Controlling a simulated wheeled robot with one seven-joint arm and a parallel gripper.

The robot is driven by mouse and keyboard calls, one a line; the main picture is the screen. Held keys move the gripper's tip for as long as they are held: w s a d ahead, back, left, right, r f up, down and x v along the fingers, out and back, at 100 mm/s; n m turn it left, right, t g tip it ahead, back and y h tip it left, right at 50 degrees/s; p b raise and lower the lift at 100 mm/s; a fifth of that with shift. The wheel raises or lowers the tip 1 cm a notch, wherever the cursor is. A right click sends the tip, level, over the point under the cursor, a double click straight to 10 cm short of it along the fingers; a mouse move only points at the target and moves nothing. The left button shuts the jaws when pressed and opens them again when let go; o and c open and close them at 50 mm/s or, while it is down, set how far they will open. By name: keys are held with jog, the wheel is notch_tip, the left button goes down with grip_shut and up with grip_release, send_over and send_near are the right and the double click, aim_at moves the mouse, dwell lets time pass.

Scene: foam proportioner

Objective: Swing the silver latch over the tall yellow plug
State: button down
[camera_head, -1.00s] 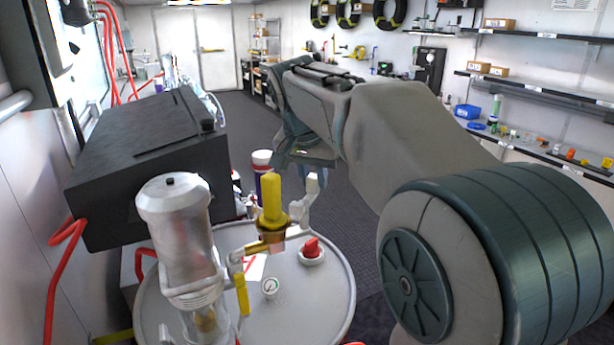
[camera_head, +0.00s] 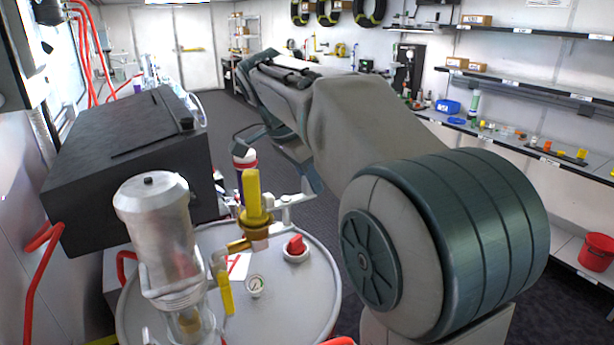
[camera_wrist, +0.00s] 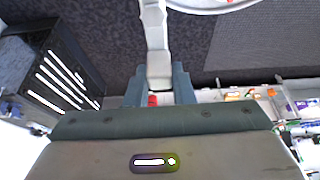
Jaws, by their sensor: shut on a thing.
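The tall yellow plug (camera_head: 253,195) stands upright on a brass fitting above the round grey drum lid (camera_head: 320,275) in the head view. The silver latch (camera_head: 287,202) is right of and behind the plug, apart from its top. It also shows in the wrist view as a pale bar (camera_wrist: 155,35) running up from between the fingers. My gripper (camera_wrist: 159,88) is shut on the latch's end. In the head view my arm comes in from the right, and my fingertips are hard to make out behind the plug.
A clear-bowled metal filter (camera_head: 160,235) stands left of the plug, before a black box (camera_head: 125,145). A red knob (camera_head: 296,246), a gauge (camera_head: 255,285) and a yellow lever (camera_head: 226,293) are near the plug. A red-and-white-topped cylinder (camera_head: 244,160) stands behind it.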

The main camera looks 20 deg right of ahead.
dwell(0.5)
jog(key=c, duration=1.2)
grip_release()
jog(key=shift+c, duration=0.2)
jog(key=p+v, duration=0.1)
jog(key=v, duration=1.3)
jog(key=n+t+y, duration=0.1)
jog(key=n+y, duration=0.1)
jog(key=n, duration=0.6)
send_near(284, 201)
jog(key=s+d+f, duration=0.3)
jog(key=s+f, duration=0.1)
jog(key=s, duration=0.1)
jog(key=s+f+n+t+y, duration=0.1)
jog(key=s+f+n, duration=0.2)
jog(key=s+f, duration=0.3)
jog(key=s+f+n+y, duration=0.1)
jog(key=s+f+n, duration=0.3)
jog(key=f, duration=0.7)
jog(key=shift+s+f+n+t, duration=0.3)
jog(key=shift+s+f+t, duration=0.1)
jog(key=shift+s, duration=0.5)
